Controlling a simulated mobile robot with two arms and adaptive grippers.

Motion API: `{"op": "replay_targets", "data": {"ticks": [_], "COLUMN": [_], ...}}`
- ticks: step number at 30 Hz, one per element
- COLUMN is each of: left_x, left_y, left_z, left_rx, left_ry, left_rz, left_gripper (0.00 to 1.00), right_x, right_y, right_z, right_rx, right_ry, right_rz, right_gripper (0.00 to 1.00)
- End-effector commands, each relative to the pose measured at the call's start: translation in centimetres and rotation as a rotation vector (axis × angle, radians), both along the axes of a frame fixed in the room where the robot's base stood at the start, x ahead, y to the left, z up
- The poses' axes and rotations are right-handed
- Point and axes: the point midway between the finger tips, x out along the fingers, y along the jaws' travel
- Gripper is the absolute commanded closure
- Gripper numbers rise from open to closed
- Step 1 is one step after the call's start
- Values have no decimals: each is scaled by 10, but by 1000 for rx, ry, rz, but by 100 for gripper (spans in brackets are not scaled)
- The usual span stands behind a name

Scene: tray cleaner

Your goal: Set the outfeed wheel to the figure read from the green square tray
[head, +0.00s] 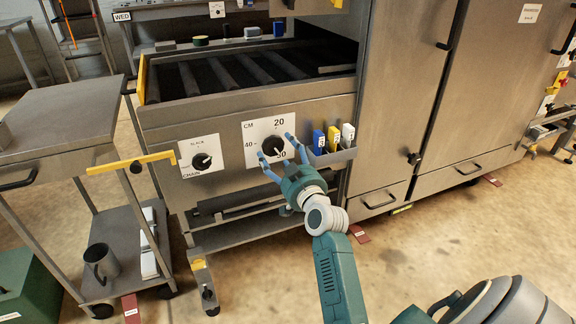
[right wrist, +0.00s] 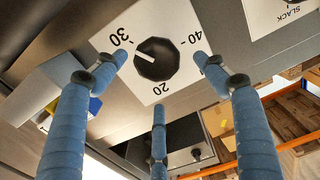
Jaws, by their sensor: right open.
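A black round knob (head: 272,146) with a white pointer sits on a white plate (head: 254,129) marked CM, with figures 20, 30 and 40, on the machine's front. In the right wrist view the knob (right wrist: 157,60) appears upside down, its pointer directed roughly at 30. My right gripper (head: 284,150) is open, its blue fingers spread around the knob; the wrist view shows gaps between fingertips and knob. I cannot tell whether this knob is the outfeed wheel. No green square tray can be made out. My left gripper is not in view.
A second knob (head: 201,161) marked SLACK and CHAIN is left of the plate. A holder (head: 334,157) with blue, yellow and white items is close on the right. A roller bed (head: 240,70) lies above. A trolley (head: 62,122) with a grey mug (head: 101,262) stands left.

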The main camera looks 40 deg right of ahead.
Motion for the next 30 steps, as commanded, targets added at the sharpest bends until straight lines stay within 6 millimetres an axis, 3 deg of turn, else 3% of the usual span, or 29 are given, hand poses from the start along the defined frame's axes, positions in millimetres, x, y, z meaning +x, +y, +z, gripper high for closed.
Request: {"op": "replay_targets", "data": {"ticks": [6,12,30], "left_x": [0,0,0], "left_y": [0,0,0], "left_z": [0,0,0], "left_rx": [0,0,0], "left_ry": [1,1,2], "left_rz": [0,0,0], "left_gripper": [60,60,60], "right_x": [-47,-73,-80], "right_y": [12,19,20], "right_z": [-1,0,1], "right_rx": [-1,0,1], "right_ry": [2,0,-1], "right_rz": [2,2,2], "right_gripper": [28,28,28]}}
